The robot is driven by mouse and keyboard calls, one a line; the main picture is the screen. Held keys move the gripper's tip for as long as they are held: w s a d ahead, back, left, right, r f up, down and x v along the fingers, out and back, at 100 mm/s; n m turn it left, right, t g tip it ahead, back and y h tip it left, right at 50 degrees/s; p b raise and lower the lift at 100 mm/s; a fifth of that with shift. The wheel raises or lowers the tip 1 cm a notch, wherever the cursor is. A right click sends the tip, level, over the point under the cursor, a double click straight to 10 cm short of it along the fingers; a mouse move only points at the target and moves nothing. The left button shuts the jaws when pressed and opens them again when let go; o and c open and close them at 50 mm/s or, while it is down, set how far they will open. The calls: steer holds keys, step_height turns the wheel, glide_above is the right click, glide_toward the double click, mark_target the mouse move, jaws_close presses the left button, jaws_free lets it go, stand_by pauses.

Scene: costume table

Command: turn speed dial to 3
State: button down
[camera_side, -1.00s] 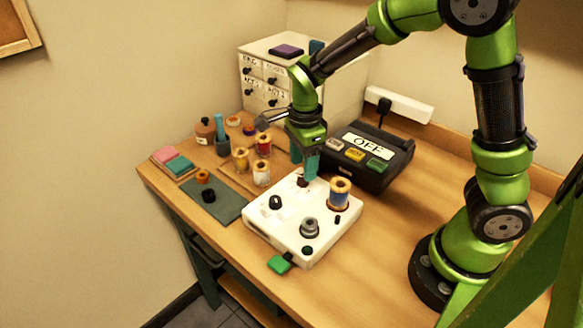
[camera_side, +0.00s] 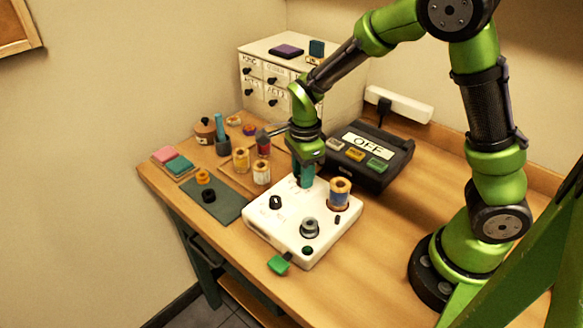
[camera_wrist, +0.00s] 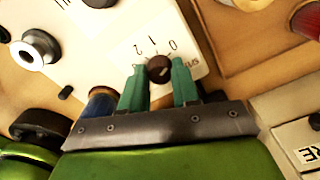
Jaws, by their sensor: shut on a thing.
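The speed dial is a small dark brown round knob (camera_wrist: 158,68) on the white control box (camera_wrist: 100,40). In the wrist view the printed numbers 0, 1 and 2 show around it; no 3 is visible, and I cannot tell where the knob points. My gripper (camera_wrist: 158,76) has its two teal fingers on either side of the knob, shut on it. In the side view my gripper (camera_side: 303,182) reaches down to the back of the white box (camera_side: 270,228) and hides the dial.
On the box stand a black pointer knob (camera_side: 275,202), a thread spool (camera_side: 340,190) close right of my gripper and a metallic post (camera_side: 310,228). A dark case reading OFF (camera_side: 368,160) sits behind. Several spools, including a yellow one (camera_side: 241,159), stand left.

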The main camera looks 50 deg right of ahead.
steer(key=shift+n, duration=0.3)
steer(key=n, duration=0.6)
steer(key=shift+n, duration=0.3)
steer(key=n, duration=1.4)
steer(key=shift+r, duration=0.1)
steer(key=n, duration=0.5)
steer(key=shift+n, duration=0.4)
